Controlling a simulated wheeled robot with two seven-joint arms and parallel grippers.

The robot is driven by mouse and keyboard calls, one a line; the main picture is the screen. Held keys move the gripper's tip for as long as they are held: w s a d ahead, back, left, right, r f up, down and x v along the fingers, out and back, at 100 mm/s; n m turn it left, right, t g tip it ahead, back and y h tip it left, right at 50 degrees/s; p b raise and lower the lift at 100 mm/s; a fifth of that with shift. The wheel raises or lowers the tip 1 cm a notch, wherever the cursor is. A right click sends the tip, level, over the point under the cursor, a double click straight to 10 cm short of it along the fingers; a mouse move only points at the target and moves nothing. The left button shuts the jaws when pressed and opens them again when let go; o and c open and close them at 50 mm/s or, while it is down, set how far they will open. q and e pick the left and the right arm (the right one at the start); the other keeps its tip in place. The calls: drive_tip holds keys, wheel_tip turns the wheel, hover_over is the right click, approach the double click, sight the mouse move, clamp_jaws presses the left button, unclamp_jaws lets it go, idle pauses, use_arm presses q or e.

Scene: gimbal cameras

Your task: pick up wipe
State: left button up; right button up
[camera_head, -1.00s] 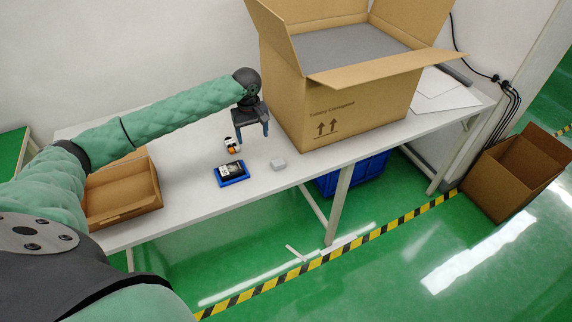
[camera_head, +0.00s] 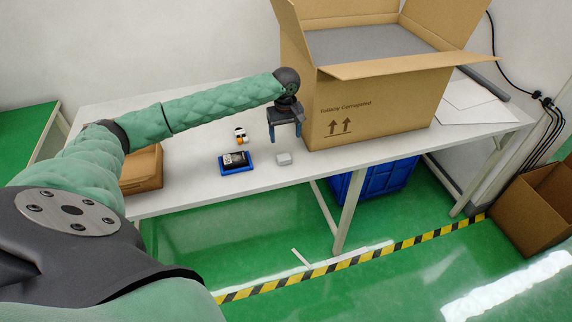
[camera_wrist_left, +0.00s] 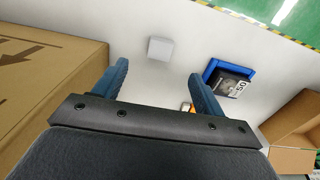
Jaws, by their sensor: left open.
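No object is clearly marked as the wipe. A small pale grey-white block (camera_head: 283,159) lies on the table near its front edge; the left wrist view also shows it (camera_wrist_left: 160,48). Left of it, a black pack with a white label (camera_head: 235,160) lies in a shallow blue tray (camera_head: 223,172); the pack also shows in the left wrist view (camera_wrist_left: 231,86). My left gripper (camera_head: 285,136) is open and empty, pointing down above the table, behind the block and beside the large carton. In the left wrist view, the block appears beyond and between my open fingers (camera_wrist_left: 158,70). My right gripper is not visible.
A large open carton (camera_head: 375,105) stands right of my left gripper, close to it. A small white, black and orange item (camera_head: 241,136) stands behind the blue tray. A low cardboard box (camera_head: 143,172) is at the table's left. Bare table (camera_head: 200,188) lies along the front.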

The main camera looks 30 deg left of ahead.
sight(285, 159)
use_arm(q)
wheel_tip(285, 159, down, 4)
drive_tip(key=shift+a+r+b, duration=0.1)
drive_tip(key=shift+b, duration=1.1)
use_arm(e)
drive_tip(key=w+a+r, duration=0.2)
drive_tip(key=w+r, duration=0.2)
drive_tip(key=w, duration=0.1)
use_arm(q)
drive_tip(key=shift+s+f+p, duration=0.1)
drive_tip(key=shift+f+p, duration=0.45)
drive_tip(key=shift+f, duration=0.65)
drive_tip(key=shift+s+f+p, duration=0.1)
drive_tip(key=shift+f+p, duration=1.2)
drive_tip(key=shift+f, duration=1.25)
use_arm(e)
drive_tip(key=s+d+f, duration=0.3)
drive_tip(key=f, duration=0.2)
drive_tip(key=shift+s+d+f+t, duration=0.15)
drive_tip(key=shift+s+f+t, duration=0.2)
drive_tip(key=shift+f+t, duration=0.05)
use_arm(q)
drive_tip(key=c, duration=0.9)
drive_tip(key=shift+c, duration=0.8)
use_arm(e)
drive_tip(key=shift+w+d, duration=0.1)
use_arm(q)
drive_tip(key=shift+r, duration=0.1)
